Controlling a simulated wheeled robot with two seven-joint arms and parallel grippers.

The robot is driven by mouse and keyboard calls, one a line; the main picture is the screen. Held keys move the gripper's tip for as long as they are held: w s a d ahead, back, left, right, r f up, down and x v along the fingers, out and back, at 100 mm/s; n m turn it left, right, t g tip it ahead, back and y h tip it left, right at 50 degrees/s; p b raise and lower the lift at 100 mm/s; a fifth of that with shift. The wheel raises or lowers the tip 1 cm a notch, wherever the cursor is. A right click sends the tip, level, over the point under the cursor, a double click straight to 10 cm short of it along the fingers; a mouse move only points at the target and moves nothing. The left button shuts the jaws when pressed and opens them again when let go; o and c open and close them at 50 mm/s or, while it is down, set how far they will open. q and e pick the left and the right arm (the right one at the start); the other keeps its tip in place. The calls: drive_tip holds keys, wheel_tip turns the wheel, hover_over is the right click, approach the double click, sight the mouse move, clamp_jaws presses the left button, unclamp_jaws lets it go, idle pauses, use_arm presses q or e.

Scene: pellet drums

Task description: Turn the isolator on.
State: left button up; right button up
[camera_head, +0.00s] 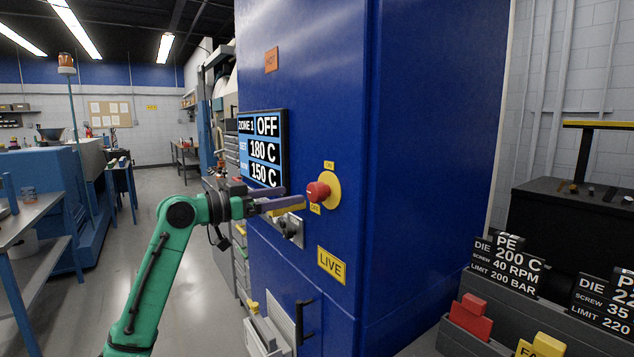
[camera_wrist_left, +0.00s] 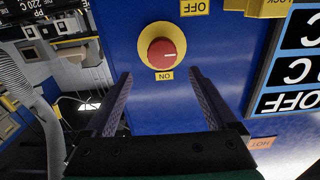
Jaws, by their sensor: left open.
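The isolator's red knob (camera_head: 318,192) sits on a round yellow plate (camera_head: 333,190) on the blue cabinet front. In the left wrist view, which is turned over, the red knob (camera_wrist_left: 163,53) has a small pale mark towards its right side. The ON label (camera_head: 329,165) is above the plate and the OFF label (camera_head: 315,208) is below left of it. My left gripper (camera_head: 294,197) is open, its fingers pointing at the knob from the left. The left wrist view shows the knob beyond and between the fingertips (camera_wrist_left: 161,74), with nothing held. My right gripper is not in view.
The display (camera_head: 263,148) reads ZONE 1 OFF, 180 C and 150 C. A grey fitting with a dark handle (camera_head: 291,229) is below the gripper. A LIVE sign (camera_head: 331,264) and a black door handle (camera_head: 304,318) are lower. Open floor (camera_head: 185,245) lies left.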

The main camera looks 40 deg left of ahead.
sight(311, 188)
use_arm(q)
drive_tip(key=p+x, duration=0.1)
drive_tip(key=x, duration=0.1)
drive_tip(key=p+x, duration=0.2)
drive_tip(key=x, duration=0.1)
drive_tip(key=p+x, duration=0.1)
drive_tip(key=x, duration=0.2)
drive_tip(key=shift+w+a+r, duration=0.2)
drive_tip(key=shift+w+a, duration=0.05)
drive_tip(key=shift+w+d+f+p, duration=0.25)
drive_tip(key=shift+w+p, duration=0.1)
drive_tip(key=shift+w, duration=0.15)
drive_tip(key=shift+f, duration=0.1)
drive_tip(key=c, duration=1.4)
